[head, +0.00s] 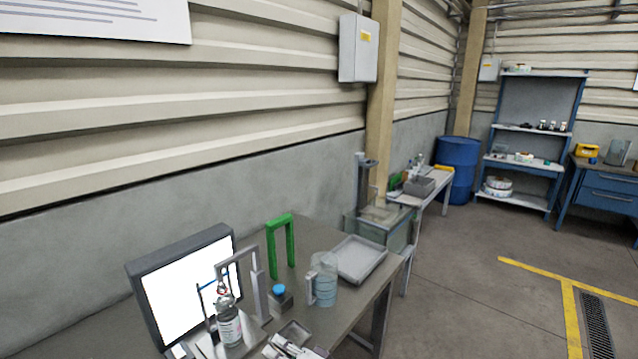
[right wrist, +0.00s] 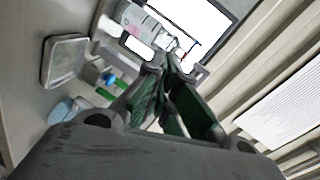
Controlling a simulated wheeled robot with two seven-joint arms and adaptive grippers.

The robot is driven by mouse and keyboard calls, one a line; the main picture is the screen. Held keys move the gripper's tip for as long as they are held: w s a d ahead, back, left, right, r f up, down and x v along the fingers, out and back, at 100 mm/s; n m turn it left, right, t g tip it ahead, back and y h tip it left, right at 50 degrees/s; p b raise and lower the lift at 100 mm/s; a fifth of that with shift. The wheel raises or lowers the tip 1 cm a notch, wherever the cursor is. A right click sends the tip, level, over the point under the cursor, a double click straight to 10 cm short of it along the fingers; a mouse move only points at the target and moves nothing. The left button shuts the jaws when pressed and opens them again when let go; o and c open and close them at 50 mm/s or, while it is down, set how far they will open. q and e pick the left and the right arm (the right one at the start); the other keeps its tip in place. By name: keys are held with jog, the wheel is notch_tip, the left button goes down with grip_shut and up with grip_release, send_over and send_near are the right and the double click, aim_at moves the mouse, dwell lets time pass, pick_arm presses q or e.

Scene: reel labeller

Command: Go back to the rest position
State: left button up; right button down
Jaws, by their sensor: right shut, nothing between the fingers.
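My right gripper (right wrist: 166,62) shows from behind in the right wrist view, its green-padded fingers closed together with nothing between them. In that view it points towards a labelled bottle (right wrist: 140,22) and a bright screen, with no visible contact. In the head view the clear bottle (head: 229,324) stands upright in front of the lit screen (head: 188,290), under a grey hooked bracket (head: 252,270). Grey parts at the bottom edge of the head view are partly cut off; I cannot tell clearly which are my gripper's. My left gripper is not in view.
On the bench stand a green frame (head: 280,243), a blue-capped item (head: 279,291), a clear jug (head: 323,279) and a grey tray (head: 357,260). Behind are a side table, a blue barrel (head: 458,168) and shelves. The floor at right is open.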

jog(key=s+d+f+n+g+h, duration=0.2)
jog(key=s+d+f+h, duration=0.25)
jog(key=d, duration=0.65)
jog(key=s+d+f+n+g+h, duration=0.2)
jog(key=s+d+f+h, duration=0.15)
jog(key=s+d, duration=0.45)
jog(key=s+d+f+n+g+h, duration=0.25)
jog(key=s+d+f+h, duration=0.2)
jog(key=d, duration=0.85)
notch_tip(320, 180, down, 34)
jog(key=s+g, duration=0.1)
jog(key=s, duration=0.1)
jog(key=s+d+f, duration=0.2)
jog(key=s+f, duration=0.7)
jog(key=s, duration=0.2)
jog(key=s+d+f+g, duration=0.1)
jog(key=s+f, duration=0.9)
jog(key=s, duration=0.1)
jog(key=shift+d+f, duration=0.25)
jog(key=shift+d, duration=0.1)
jog(key=shift+n+g+y, duration=0.25)
